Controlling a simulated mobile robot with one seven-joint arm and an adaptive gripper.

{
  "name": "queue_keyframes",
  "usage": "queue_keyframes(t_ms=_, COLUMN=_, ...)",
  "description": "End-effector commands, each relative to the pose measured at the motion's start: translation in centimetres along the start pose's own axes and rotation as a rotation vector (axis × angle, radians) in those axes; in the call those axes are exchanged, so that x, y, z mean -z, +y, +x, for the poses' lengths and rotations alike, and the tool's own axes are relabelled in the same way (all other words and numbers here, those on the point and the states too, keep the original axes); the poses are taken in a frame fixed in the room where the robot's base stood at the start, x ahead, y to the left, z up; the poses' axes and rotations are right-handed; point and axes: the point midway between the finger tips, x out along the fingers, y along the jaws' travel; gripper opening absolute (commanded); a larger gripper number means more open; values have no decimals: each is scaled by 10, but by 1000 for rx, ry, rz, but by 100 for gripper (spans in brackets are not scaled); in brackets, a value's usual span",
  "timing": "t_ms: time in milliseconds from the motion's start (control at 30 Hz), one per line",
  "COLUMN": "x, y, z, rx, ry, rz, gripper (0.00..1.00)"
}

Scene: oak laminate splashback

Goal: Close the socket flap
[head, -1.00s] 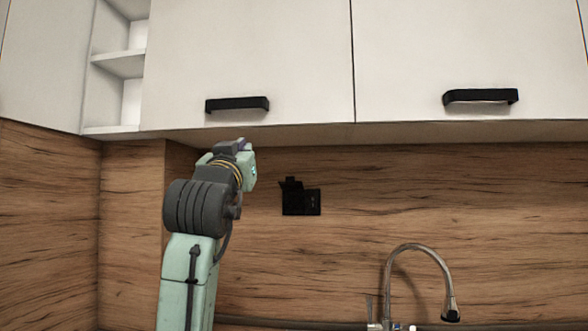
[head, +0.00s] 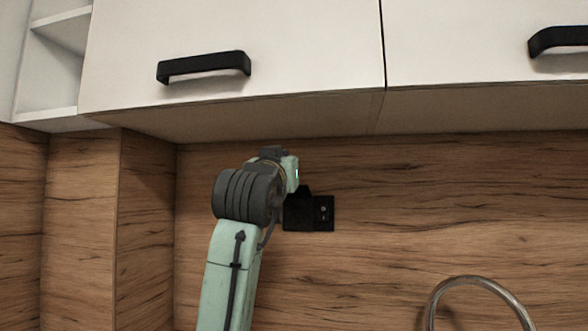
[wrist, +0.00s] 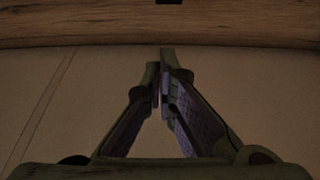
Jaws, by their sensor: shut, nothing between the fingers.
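The black double socket (head: 323,213) is on the wood splashback, in the middle of the head view. Its left half has a dark flap (head: 303,192) that rises above the frame and looks open, partly hidden by my wrist. The right half shows small light details. My gripper (wrist: 160,62) is shut and empty in the wrist view, its two fingertips meeting near the middle. In the head view the fingers are hidden behind my wrist, just left of and above the socket. A small black piece, perhaps of the socket, shows at the wrist view's top edge.
White wall cabinets with black handles (head: 204,67) hang above, their underside (head: 270,118) close over my wrist. Open shelves (head: 55,62) are at upper left. A curved tap (head: 470,281) stands at lower right. The splashback right of the socket is clear.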

Motion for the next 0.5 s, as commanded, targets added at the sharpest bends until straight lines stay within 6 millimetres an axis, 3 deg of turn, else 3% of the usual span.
queue_keyframes(t_ms=500, x=4, y=0, z=91, rx=1, ry=-4, rz=-1, gripper=0)
